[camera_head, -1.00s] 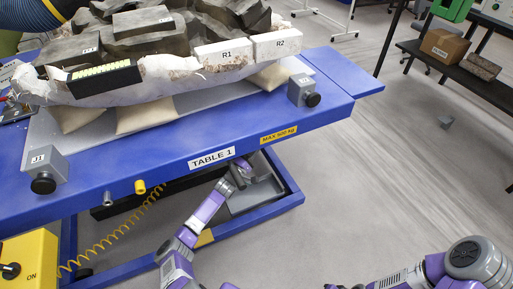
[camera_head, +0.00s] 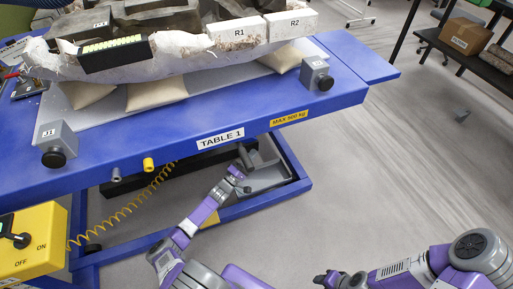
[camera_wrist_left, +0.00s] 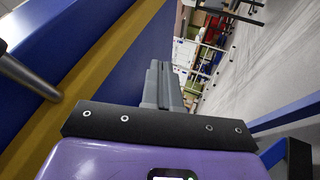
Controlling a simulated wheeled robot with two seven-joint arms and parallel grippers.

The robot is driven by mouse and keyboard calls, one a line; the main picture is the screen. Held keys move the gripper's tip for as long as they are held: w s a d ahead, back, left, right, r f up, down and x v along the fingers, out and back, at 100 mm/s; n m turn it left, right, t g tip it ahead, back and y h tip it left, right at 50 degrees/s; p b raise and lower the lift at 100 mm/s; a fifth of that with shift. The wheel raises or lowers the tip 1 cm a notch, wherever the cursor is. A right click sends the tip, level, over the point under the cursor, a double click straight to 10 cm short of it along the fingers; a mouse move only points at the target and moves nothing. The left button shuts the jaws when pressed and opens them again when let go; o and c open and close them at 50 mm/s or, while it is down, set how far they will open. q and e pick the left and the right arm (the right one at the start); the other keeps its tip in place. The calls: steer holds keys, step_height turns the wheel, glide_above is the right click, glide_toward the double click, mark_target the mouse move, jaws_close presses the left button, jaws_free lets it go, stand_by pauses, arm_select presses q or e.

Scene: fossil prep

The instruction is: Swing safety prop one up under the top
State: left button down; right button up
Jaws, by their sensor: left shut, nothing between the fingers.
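The blue lift table, marked TABLE 1 (camera_head: 221,139), has its front edge above my left gripper (camera_head: 244,156). My left gripper is low beside the table's underframe, below that label. In the left wrist view its grey fingers (camera_wrist_left: 164,84) are together with nothing between them. A grey metal rod (camera_wrist_left: 28,76) shows at the left of the wrist view, apart from the fingers; I cannot tell whether it is safety prop one. No part is labelled as the prop. My right gripper (camera_head: 326,279) is at the bottom of the head view, away from the table, its fingers too small to read.
A plaster-jacketed fossil block (camera_head: 190,52) rests on cushions on the table. A yellow ON/OFF box (camera_head: 35,243) stands at lower left, with a coiled yellow hose (camera_head: 128,208). Blue lower frame rails (camera_head: 293,185) surround the left gripper's area. Floor at right (camera_head: 400,165) is mostly clear.

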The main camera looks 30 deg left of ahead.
arm_select(q)
steer(key=shift+f, duration=0.1)
stand_by(0.5)
steer(key=w+d+r+m+g+h, duration=0.15)
steer(key=d+m+g+h, duration=0.45)
steer(key=d, duration=1)
steer(key=s+d+f+m+g+h+p, duration=0.15)
steer(key=s+d+g, duration=0.25)
steer(key=d, duration=0.4)
steer(key=s+d+f+m+g+h, duration=0.1)
steer(key=s+d+m+g+h, duration=0.2)
steer(key=d, duration=0.6)
steer(key=s+d+f+m+g+y+p, duration=0.1)
steer(key=s+d+f+g+y, duration=0.2)
steer(key=s, duration=0.5)
steer(key=s+d+f+m+g+y+p, duration=0.1)
steer(key=s+d+f+g+y, duration=0.1)
steer(key=s+g, duration=0.5)
steer(key=s+a+y, duration=0.3)
steer(key=s+a, duration=0.1)
steer(key=a, duration=0.2)
steer(key=s+a+r+t+y+p, duration=0.1)
steer(key=s+a+y, duration=0.2)
steer(key=a, duration=0.4)
steer(key=shift+s+a+t+y+p, duration=0.25)
steer(key=shift+s+t+y+p, duration=0.05)
steer(key=shift+s+y, duration=0.1)
steer(key=shift+n, duration=0.25)
